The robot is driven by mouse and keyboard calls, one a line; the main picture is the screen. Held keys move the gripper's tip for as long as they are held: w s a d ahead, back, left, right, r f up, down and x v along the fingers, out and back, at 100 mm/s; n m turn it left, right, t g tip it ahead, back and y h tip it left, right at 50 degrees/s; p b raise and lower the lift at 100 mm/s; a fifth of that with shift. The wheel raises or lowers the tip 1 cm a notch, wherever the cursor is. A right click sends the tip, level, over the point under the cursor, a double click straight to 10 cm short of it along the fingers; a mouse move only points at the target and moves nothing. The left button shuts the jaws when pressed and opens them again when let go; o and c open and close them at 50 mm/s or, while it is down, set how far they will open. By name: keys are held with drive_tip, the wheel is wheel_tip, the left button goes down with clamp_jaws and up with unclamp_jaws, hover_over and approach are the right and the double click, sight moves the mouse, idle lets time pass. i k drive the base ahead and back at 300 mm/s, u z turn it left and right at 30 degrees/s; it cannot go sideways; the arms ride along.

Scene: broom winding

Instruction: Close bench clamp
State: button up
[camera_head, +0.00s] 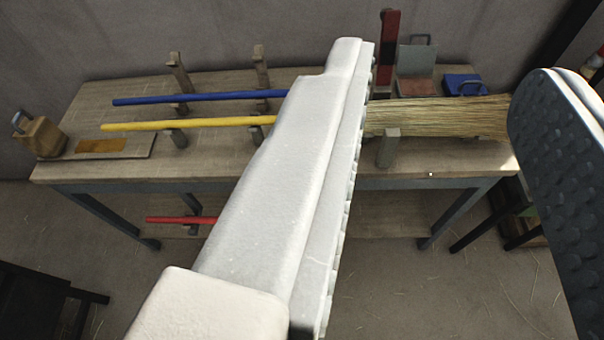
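My gripper (440,82) is open and empty in the head camera view. Its white finger crosses the middle of the picture, and its dark ribbed pad shows at the right edge. The wooden workbench (110,95) is beyond it. I cannot tell for sure which part is the bench clamp. The white finger hides the middle of the bench.
A blue stick (190,98) and a yellow stick (190,124) lie among wooden posts. A wooden block with a metal handle (38,135) is at the left end. A grey handled container (416,62) and a blue one (462,84) stand behind the bristles. A red stick (180,220) lies below.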

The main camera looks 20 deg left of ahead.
sight(390, 17)
drive_tip(key=z, duration=0.15)
drive_tip(key=k, duration=1)
drive_tip(key=u, duration=0.45)
drive_tip(key=i, duration=0.65)
drive_tip(key=z, duration=0.55)
drive_tip(key=i, duration=2.15)
drive_tip(key=u, duration=0.35)
